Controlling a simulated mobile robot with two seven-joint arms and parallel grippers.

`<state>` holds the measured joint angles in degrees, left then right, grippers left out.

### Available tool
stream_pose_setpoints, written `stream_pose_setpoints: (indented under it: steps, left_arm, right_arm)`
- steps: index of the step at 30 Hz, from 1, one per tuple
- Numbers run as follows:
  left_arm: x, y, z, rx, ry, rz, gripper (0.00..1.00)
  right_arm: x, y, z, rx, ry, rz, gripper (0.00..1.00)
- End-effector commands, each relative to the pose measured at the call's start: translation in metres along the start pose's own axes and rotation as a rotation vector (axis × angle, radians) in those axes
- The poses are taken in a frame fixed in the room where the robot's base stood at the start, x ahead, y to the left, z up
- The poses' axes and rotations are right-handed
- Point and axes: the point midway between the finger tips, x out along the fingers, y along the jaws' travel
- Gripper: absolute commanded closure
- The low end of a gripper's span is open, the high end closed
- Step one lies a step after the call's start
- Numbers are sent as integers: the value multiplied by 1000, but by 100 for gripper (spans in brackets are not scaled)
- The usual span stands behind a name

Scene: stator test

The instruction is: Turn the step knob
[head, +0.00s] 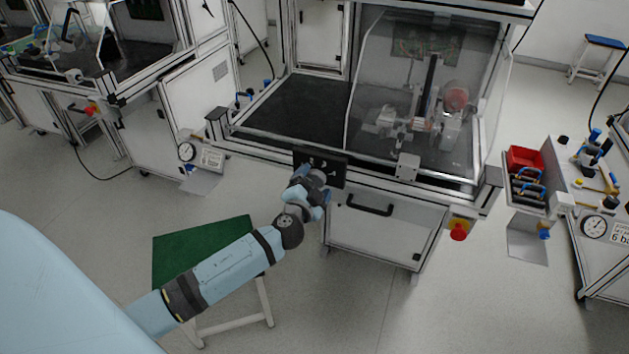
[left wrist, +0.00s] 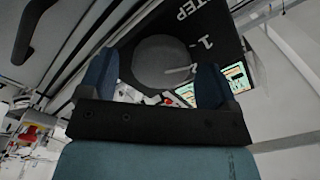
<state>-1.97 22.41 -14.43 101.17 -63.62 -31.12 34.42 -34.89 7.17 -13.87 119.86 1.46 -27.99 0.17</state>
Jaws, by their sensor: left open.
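The step knob (left wrist: 160,62) is a round dark grey knob with a light pointer line, on a black panel (left wrist: 225,30) printed "STEP" and numerals in the left wrist view. The pointer line points toward the numerals. My left gripper (left wrist: 154,72) is open, with one blue finger on each side of the knob; I cannot tell whether either finger touches it. In the head view the black panel (head: 335,168) is on the front of the test bench, and my left gripper (head: 316,178) is close against it, hiding the knob. My right gripper is not in view.
The bench has a clear enclosure with a motor rig (head: 425,125). Below the panel is a drawer with a black handle (head: 369,205); a red emergency button (head: 458,232) is at the right. A green-topped stool (head: 195,250) stands below my left arm. A red tool bin (head: 524,160) is farther right.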

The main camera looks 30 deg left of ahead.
Motion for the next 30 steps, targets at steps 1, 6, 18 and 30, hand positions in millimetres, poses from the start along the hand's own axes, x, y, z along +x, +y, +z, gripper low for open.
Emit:
stream_pose_setpoints:
  steps: [1, 6, 18, 30]
  left_arm:
    - [3, 0, 0, 0, 0, 0, 16]
    - [5, 0, 0, 0, 1, 0, 16]
    - [5, 0, 0, 0, 1, 0, 65]
    - [5, 0, 0, 84, 0, 0, 65]
  right_arm:
    - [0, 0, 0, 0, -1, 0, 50]
    - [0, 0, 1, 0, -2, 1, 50]
    - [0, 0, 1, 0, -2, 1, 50]
    - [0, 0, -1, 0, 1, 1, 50]
